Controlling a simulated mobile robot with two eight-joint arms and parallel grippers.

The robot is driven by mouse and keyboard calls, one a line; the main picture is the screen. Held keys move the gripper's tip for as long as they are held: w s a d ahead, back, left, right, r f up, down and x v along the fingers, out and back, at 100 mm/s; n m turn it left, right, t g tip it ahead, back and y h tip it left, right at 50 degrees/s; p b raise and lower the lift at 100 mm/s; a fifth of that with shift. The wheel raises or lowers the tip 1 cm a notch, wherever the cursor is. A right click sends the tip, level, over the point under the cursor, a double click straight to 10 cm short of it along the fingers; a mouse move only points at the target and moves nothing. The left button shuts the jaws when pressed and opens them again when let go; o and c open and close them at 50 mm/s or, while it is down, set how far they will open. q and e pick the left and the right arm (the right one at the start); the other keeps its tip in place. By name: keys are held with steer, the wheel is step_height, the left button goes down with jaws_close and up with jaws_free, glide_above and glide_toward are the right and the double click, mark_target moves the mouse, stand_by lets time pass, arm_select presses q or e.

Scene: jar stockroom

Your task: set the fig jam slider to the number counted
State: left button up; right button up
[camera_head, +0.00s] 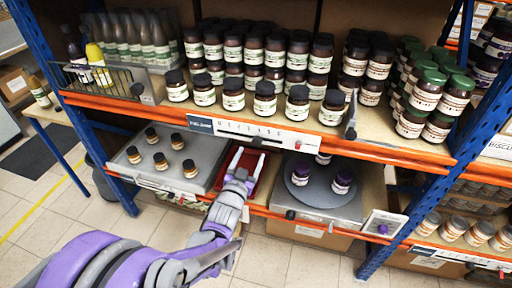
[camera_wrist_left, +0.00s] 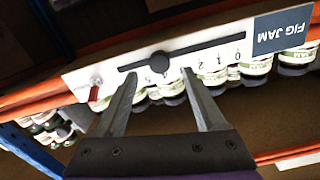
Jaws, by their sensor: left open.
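The fig jam slider is a white strip (camera_head: 290,137) on the upper shelf's front edge, with a blue FIG JAM label (camera_head: 199,123) at its left end. The strip also shows, upside down, in the left wrist view (camera_wrist_left: 105,73), with a dark slot and numbers beginning at 0 beside the label. Its round dark knob (camera_wrist_left: 160,61) sits past the slot's middle, away from 0; the exact number is unclear. My left gripper (camera_head: 250,158) is open below the strip. In the wrist view its fingertips (camera_wrist_left: 159,73) appear on either side of the knob, not visibly gripping it.
Dark-lidded jars (camera_head: 264,100) stand in rows above the strip. Below are a grey tray (camera_head: 128,165) with several small jars, a red tray (camera_head: 240,165) behind my gripper, and a round grey turntable (camera_head: 318,192) with purple-lidded jars. A blue post (camera_head: 440,160) stands right.

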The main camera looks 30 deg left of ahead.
mark_target(256, 144)
arm_select(q)
steer(key=x, duration=0.5)
jaws_close()
stand_by(0.3)
stand_by(1.0)
